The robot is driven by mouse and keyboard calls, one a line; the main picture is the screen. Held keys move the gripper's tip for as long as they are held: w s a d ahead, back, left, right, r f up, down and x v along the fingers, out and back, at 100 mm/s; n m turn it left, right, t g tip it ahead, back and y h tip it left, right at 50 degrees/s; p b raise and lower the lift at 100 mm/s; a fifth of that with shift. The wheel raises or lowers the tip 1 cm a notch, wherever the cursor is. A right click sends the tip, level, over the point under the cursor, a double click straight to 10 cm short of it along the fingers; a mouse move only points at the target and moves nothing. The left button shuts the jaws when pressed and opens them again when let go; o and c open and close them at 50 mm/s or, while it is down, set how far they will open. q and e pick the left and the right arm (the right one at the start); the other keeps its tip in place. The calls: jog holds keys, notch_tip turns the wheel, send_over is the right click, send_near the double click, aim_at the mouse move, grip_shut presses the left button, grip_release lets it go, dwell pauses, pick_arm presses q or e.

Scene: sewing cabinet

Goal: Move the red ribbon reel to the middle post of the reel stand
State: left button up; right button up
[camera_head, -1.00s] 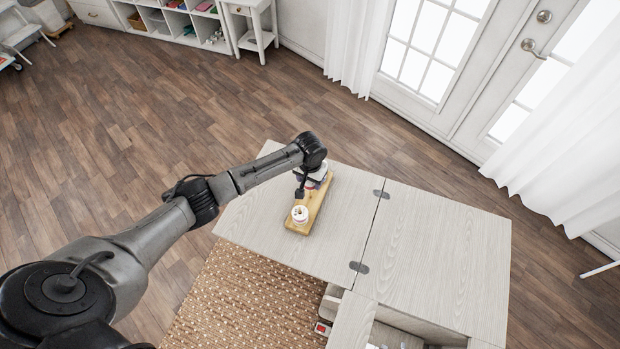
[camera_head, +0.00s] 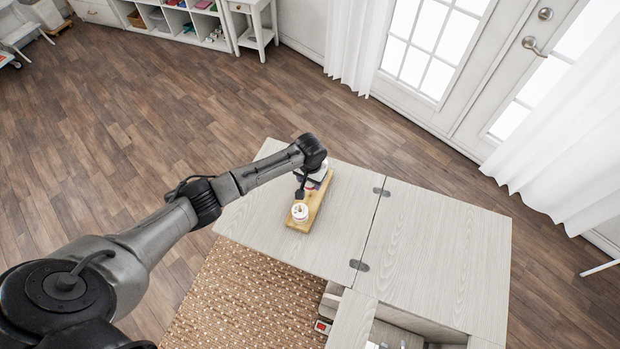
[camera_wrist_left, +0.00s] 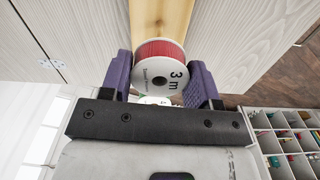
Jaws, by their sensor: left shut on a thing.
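The red ribbon reel (camera_wrist_left: 160,72), with white flanges and "3 m" on its face, sits between the fingers of my left gripper (camera_wrist_left: 163,84) in the left wrist view. The fingers are shut on its sides. In the head view my left gripper (camera_head: 304,192) is over the far part of the wooden reel stand (camera_head: 313,213). A white reel with a pale centre (camera_head: 300,211) sits at the near end of the stand. The wrist hides the middle and far part of the stand, so I cannot tell whether the red reel is on a post. My right gripper is not in view.
The stand lies on the pale cabinet top (camera_head: 345,225), which has two hinged leaves (camera_head: 440,255). An open compartment is at the near side. A woven rug (camera_head: 245,300) lies below. The top right of the stand is clear.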

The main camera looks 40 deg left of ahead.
pick_arm(q)
jog(key=shift+f, duration=0.65)
jog(key=o, duration=1)
notch_tip(320, 180, up, 14)
jog(key=p, duration=0.1)
jog(key=shift+f, duration=0.1)
dwell(0.5)
